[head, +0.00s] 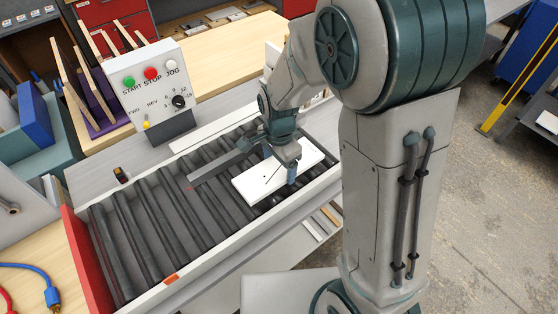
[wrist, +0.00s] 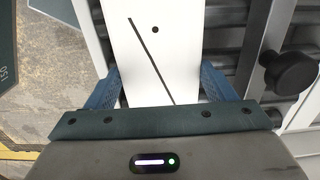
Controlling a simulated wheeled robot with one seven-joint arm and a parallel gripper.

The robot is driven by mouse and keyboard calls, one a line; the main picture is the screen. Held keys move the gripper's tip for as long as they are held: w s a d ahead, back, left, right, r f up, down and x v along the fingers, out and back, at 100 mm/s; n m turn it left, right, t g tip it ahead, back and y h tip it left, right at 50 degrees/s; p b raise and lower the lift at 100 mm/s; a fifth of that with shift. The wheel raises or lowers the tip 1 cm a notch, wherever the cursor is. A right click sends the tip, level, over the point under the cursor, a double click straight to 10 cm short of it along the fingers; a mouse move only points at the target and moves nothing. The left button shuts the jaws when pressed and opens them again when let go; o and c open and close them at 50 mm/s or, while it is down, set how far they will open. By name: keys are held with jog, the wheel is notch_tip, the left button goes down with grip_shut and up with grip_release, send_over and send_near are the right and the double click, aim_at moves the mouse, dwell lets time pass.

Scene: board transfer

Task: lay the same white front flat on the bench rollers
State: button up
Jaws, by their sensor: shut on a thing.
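The white front (head: 254,188) is a thin white panel with a dark slot and a small round hole. It lies level, or nearly so, over the right part of the bench rollers (head: 140,222). I cannot tell whether it touches them. My gripper (head: 281,163) is above the panel and shut on it, with a blue finger at its near edge. In the wrist view the white front (wrist: 150,55) runs between the two blue fingers of my gripper (wrist: 160,88). My gripper and wrist hide part of the panel in the head view.
A control box (head: 150,85) with buttons stands behind the bench. The rollers on the left are clear. A black knob (wrist: 288,72) shows beside the panel in the wrist view.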

jog(key=shift+f+b, duration=0.3)
jog(key=shift+f, duration=0.3)
dwell(0.5)
jog(key=o, duration=1.1)
jog(key=shift+o, duration=0.2)
notch_tip(320, 180, up, 14)
jog(key=shift+b, duration=0.3)
